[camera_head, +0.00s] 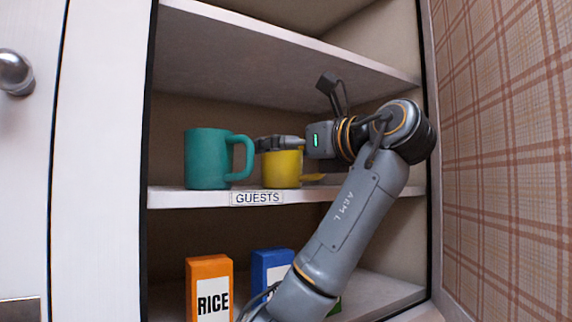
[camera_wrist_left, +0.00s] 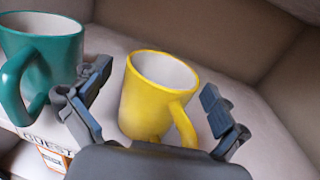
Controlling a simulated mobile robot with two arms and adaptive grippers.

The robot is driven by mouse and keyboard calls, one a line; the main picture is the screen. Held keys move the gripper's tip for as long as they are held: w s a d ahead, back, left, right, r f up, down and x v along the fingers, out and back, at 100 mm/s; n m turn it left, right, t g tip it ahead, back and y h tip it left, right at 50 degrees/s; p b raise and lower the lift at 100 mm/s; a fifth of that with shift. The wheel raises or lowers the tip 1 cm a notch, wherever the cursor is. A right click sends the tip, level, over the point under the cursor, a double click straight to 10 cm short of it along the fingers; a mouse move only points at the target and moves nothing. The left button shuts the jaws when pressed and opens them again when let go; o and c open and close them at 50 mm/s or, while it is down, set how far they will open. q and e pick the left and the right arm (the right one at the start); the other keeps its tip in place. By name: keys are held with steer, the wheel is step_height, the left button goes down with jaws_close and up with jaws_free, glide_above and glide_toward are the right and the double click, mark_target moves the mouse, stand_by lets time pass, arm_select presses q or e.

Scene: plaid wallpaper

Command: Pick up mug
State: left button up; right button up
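A yellow mug (camera_head: 282,172) stands upright on the middle shelf, partly hidden behind my left gripper in the head view. In the left wrist view the yellow mug (camera_wrist_left: 150,95) has a pale inside, and its handle points toward the gripper palm at lower right. A teal mug (camera_head: 207,160) stands upright to its left, handle toward the yellow mug; it also shows in the left wrist view (camera_wrist_left: 48,55). My left gripper (camera_head: 268,144) reaches in from the right. Its fingers (camera_wrist_left: 157,88) are spread on both sides of the yellow mug, with gaps visible. My right gripper is not in view.
The middle shelf (camera_head: 165,197) carries a "GUESTS" label (camera_head: 257,198) on its front edge. An upper shelf (camera_head: 250,50) hangs above. Below stand an orange rice box (camera_head: 208,275) and a blue box (camera_head: 270,265). The plaid wall (camera_head: 510,150) is on the right.

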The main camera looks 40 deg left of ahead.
arm_select(q)
steer(key=shift+d, duration=0.1)
steer(key=c, duration=1.4)
steer(key=shift+r, duration=0.1)
